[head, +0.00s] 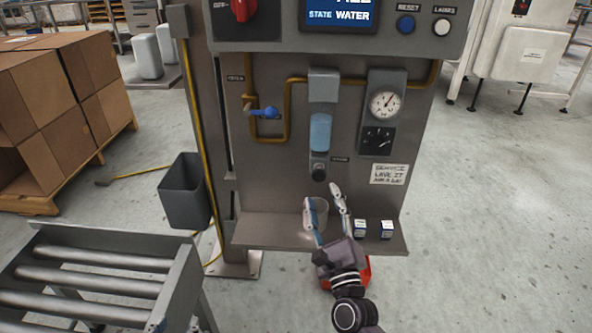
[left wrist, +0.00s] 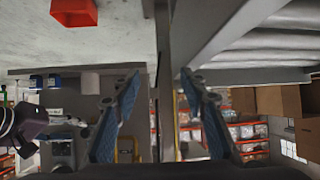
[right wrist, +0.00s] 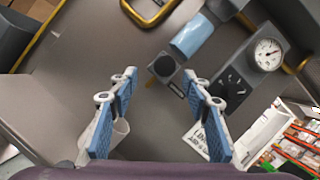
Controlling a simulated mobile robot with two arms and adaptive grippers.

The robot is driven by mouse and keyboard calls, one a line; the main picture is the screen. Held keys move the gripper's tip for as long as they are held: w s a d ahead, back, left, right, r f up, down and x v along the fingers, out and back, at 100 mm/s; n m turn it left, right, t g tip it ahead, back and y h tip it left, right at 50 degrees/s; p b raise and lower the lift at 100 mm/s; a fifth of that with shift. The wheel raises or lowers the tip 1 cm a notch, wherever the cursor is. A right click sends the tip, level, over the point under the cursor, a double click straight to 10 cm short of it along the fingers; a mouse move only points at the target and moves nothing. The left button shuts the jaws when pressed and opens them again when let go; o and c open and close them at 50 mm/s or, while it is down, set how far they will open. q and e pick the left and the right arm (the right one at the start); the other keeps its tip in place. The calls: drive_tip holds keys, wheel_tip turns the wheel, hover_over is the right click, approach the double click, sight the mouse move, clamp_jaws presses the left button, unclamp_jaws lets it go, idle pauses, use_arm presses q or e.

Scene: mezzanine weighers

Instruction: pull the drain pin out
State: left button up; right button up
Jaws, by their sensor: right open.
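The drain pin is most likely the dark round knob (head: 319,172) under the blue filter bowl (head: 320,132) on the grey panel; I see no separate pin. In the right wrist view the dark knob (right wrist: 165,67) is ahead of the fingertips, just below the bowl. My right gripper (head: 323,193) is open and empty, below the knob and apart from it, over the shelf. It also shows in the right wrist view (right wrist: 162,82). My left gripper (left wrist: 160,78) is open and empty in the left wrist view, near the roller conveyor and away from the panel.
A pale cup (head: 312,222) stands on the shelf (head: 270,230), partly behind my right gripper. Two small boxes (head: 373,229) sit to its right. A blue-handled valve (head: 264,113) and a gauge (head: 385,104) flank the bowl. The roller conveyor (head: 95,260) is at lower left.

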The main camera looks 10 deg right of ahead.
sight(319, 177)
drive_tip(key=shift+w+d+r, duration=0.1)
drive_tip(key=shift+w+r, duration=0.3)
drive_tip(key=shift+r, duration=0.1)
drive_tip(key=x, duration=0.5)
drive_tip(key=shift+w+r+b, duration=0.1)
drive_tip(key=shift+w+b, duration=0.15)
drive_tip(key=shift+b, duration=0.1)
use_arm(q)
drive_tip(key=shift+w+d+r+t+h, duration=0.2)
drive_tip(key=shift+w+r+t, duration=0.15)
drive_tip(key=shift+r, duration=0.4)
drive_tip(key=shift+w+d+r+t+h, duration=0.1)
drive_tip(key=shift+w+d+r+t, duration=0.25)
drive_tip(key=shift+r, duration=0.45)
drive_tip(key=shift+w+d+r+t+h, duration=0.1)
drive_tip(key=shift+w+r+t, duration=0.3)
drive_tip(key=shift+r, duration=0.35)
use_arm(e)
drive_tip(key=shift+w+d+r, duration=0.1)
drive_tip(key=shift+w+r, duration=0.05)
drive_tip(key=shift+w, duration=0.35)
clamp_jaws()
